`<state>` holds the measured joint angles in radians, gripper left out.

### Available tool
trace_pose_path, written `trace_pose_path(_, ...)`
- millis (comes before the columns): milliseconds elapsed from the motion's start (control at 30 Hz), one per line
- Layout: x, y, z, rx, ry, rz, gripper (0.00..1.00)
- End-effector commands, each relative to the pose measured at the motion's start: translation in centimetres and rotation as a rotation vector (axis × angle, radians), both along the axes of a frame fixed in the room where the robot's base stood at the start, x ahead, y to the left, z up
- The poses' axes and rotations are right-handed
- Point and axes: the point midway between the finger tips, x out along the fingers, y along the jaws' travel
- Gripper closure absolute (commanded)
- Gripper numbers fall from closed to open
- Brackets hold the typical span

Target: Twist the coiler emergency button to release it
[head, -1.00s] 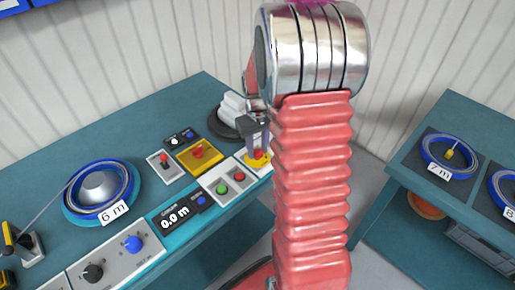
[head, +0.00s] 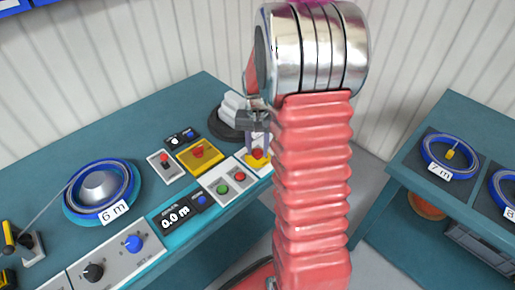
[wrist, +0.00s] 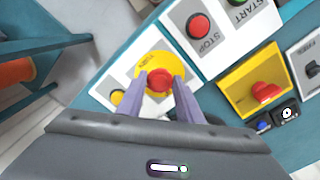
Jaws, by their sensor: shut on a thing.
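The coiler emergency button is a red mushroom knob (wrist: 158,79) on a round yellow plate (wrist: 150,65) set in a white panel. In the head view the red knob (head: 257,153) shows at the right end of the control row, partly behind my gripper. The fingers are shut on the knob. Its underside and the exact finger contact are hidden.
A white box with a red STOP button (wrist: 199,26) and a green START button sits beside it. A yellow box (head: 214,157) with another red button is close by. A coiled blue reel (head: 128,205) lies left. A shelf with reels (head: 449,152) stands right.

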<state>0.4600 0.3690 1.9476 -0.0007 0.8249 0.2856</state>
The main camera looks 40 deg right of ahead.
Motion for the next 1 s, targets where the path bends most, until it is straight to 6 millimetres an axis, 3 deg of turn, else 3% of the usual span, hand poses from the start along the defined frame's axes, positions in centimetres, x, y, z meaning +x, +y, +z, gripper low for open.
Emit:
trace_pose_path(567,0.11,0.15,0.02,0.001,-0.001,-0.057,0.90)
trace_pose_path(600,0.11,0.15,0.02,0.001,-0.001,-0.057,0.66)
trace_pose_path(867,0.07,0.09,0.01,0.001,-0.001,-0.056,0.48)
trace_pose_path(1000,0.05,0.07,0.01,0.001,-0.001,-0.056,0.48)
